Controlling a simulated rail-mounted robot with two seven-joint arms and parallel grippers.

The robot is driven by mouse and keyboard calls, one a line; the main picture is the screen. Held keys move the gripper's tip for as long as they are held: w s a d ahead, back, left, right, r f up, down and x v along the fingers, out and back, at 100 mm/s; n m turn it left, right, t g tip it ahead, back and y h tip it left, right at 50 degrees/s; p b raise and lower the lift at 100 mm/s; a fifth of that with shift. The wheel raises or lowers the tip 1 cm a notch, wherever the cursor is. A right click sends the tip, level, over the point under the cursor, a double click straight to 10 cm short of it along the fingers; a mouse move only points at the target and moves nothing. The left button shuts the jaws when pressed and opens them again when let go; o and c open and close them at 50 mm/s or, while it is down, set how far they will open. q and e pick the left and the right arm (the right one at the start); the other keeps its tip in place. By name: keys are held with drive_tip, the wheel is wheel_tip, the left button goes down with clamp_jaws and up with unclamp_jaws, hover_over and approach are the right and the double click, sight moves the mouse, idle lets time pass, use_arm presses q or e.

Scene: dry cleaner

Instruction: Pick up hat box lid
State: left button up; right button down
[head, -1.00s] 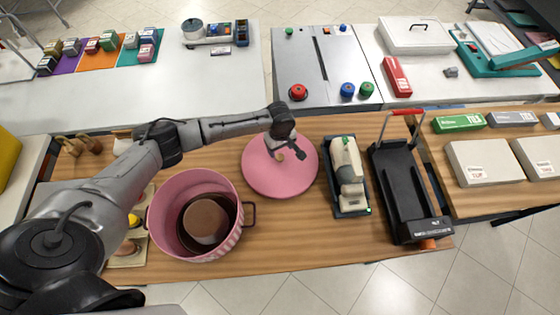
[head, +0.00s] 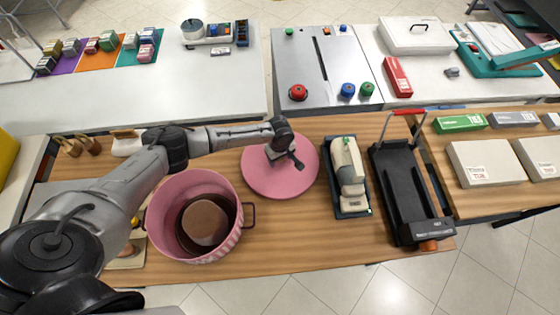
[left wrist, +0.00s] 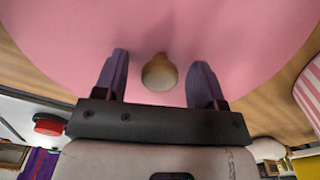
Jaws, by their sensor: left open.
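The hat box lid (head: 270,185) is a flat pink disc lying on the wooden table, right of the pink hat box. In the left wrist view the lid (left wrist: 90,35) fills most of the picture, with its round wooden knob (left wrist: 160,73). My left gripper (head: 284,160) is over the lid. In the left wrist view its two purple fingers (left wrist: 160,82) are open, one on each side of the knob, with gaps between. The knob is hidden by the gripper in the head view. The pink hat box (head: 166,223) stands open with a brown round thing inside. My right gripper is not in view.
A beige device on a dark tray (head: 348,180) stands just right of the lid, with a black rack with a red handle (head: 400,190) beyond it. A grey control panel (head: 320,70) is behind. The table in front of the lid is clear.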

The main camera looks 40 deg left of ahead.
use_arm(q)
drive_tip(key=c, duration=1)
drive_tip(key=shift+r, duration=0.15)
